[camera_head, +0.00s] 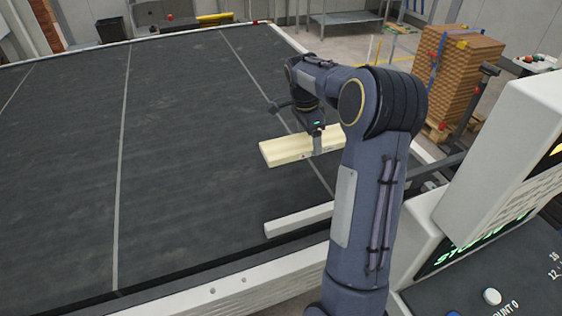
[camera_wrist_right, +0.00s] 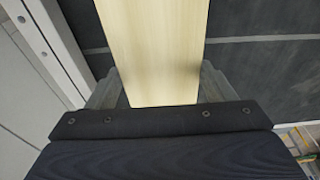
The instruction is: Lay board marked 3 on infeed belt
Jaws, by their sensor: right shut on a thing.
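A pale wooden board (camera_head: 285,151) is at the right part of the dark infeed belt (camera_head: 190,120). My right gripper (camera_head: 317,146) is shut on the board, one finger on each side of it. In the right wrist view the board (camera_wrist_right: 152,50) runs away from between the fingers (camera_wrist_right: 155,88). I cannot tell whether the board touches the belt or is just above it. No number mark can be read on the board. My left gripper is not in view.
A white rail piece (camera_head: 298,219) lies at the belt's near right edge. A white control cabinet (camera_head: 500,170) with a display and buttons stands at the right. A stack of brown boards (camera_head: 464,75) stands behind it. The belt's left and middle are clear.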

